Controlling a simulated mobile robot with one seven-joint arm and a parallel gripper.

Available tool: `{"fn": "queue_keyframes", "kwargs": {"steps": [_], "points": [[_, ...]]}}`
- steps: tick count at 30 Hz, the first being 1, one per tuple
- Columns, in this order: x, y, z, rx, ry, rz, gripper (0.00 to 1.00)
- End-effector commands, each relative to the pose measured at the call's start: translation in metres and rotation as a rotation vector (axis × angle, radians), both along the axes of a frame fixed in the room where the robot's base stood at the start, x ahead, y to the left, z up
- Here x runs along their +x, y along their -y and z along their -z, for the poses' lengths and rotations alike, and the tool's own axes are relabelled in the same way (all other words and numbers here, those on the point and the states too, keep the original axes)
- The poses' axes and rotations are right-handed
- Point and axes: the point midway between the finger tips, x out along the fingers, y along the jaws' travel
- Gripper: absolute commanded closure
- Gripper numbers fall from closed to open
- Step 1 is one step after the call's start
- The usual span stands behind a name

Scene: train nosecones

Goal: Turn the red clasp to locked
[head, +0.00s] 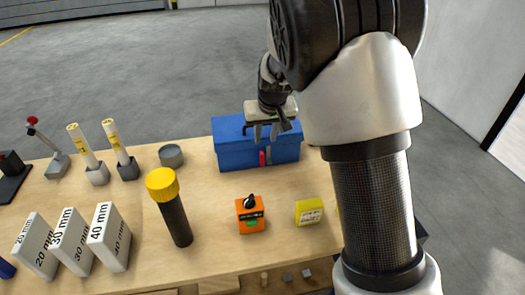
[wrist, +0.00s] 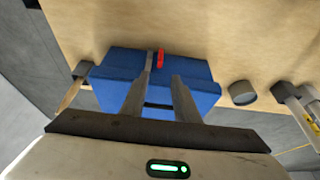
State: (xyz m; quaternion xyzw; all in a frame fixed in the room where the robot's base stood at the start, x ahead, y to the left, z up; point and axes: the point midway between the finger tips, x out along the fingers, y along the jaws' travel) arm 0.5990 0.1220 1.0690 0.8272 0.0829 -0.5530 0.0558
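The red clasp (head: 262,158) is a small upright bar on the front face of the blue box (head: 234,157), beside a grey metal strip. In the wrist view the red clasp (wrist: 161,58) lies at the box's edge, between and beyond my fingertips. My gripper (head: 266,133) is above the blue box. In the wrist view my gripper (wrist: 163,78) has its two fingers spread apart with nothing between them. The fingers overlap the blue box (wrist: 105,75) in that view; whether they touch it I cannot tell.
On the wooden table (head: 210,205) stand an orange box with a black knob (head: 250,215), a yellow box (head: 309,211), a yellow-capped black cylinder (head: 172,210), a grey round tin (head: 171,156) and several white size blocks (head: 110,237). Bare tabletop lies before the blue box.

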Motion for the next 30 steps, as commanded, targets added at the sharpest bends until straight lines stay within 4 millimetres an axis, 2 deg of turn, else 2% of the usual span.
{"fn": "queue_keyframes", "kwargs": {"steps": [1, 9, 15, 21, 29, 30], "points": [[0.004, -0.001, 0.013, -0.001, -0.004, 0.000, 0.72], [0.026, -0.005, 0.065, -0.002, -0.003, 0.000, 0.72], [0.037, -0.007, 0.092, -0.001, -0.001, 0.001, 0.72], [0.042, -0.008, 0.102, 0.000, 0.000, 0.000, 0.72], [0.042, -0.008, 0.103, 0.000, 0.001, 0.000, 0.72], [0.042, -0.008, 0.103, 0.001, 0.001, 0.000, 0.79]]}}
